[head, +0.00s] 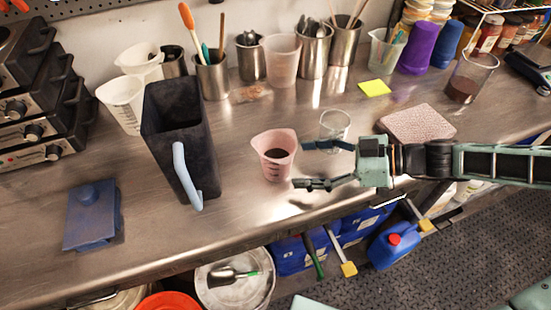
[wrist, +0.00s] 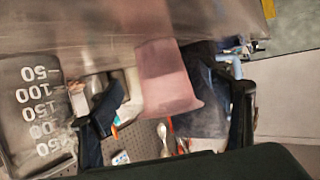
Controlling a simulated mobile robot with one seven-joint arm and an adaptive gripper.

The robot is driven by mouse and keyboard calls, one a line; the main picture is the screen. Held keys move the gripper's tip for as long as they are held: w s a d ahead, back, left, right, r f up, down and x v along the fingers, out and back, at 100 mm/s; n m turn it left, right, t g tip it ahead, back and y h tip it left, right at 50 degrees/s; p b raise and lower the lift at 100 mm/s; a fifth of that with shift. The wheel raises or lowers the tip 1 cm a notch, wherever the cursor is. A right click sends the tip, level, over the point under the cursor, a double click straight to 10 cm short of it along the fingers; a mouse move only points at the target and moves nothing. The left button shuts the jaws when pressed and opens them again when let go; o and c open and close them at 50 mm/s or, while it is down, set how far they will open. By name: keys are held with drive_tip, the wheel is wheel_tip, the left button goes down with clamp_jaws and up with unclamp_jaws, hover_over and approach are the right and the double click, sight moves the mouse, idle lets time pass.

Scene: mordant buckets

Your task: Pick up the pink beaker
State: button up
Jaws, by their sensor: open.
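The pink beaker (head: 275,165) stands upright on the metal bench and holds a dark liquid. My gripper (head: 302,164) is just right of it in the head view, with its fingers spread and pointing left towards it. A gap seems to remain between fingertips and beaker, though exact depth is hard to judge. In the wrist view the pink beaker (wrist: 165,80) appears between the two dark fingers, and nothing is held.
A clear beaker (head: 335,121) stands right behind my upper finger; a marked clear beaker (wrist: 40,105) fills the wrist view's left. A tall dark container (head: 178,130) with a light-blue handle stands left of the pink beaker. A pinkish block (head: 418,122) lies behind my wrist.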

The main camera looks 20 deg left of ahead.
sight(277, 161)
drive_tip(key=shift+x, duration=0.95)
drive_tip(key=shift+r+x, duration=0.2)
drive_tip(key=shift+x, duration=1.15)
drive_tip(key=shift+r+x, duration=0.2)
drive_tip(key=shift+x, duration=1.15)
drive_tip(key=shift+a, duration=0.15)
drive_tip(key=c, duration=1.4)
drive_tip(key=shift+r, duration=0.2)
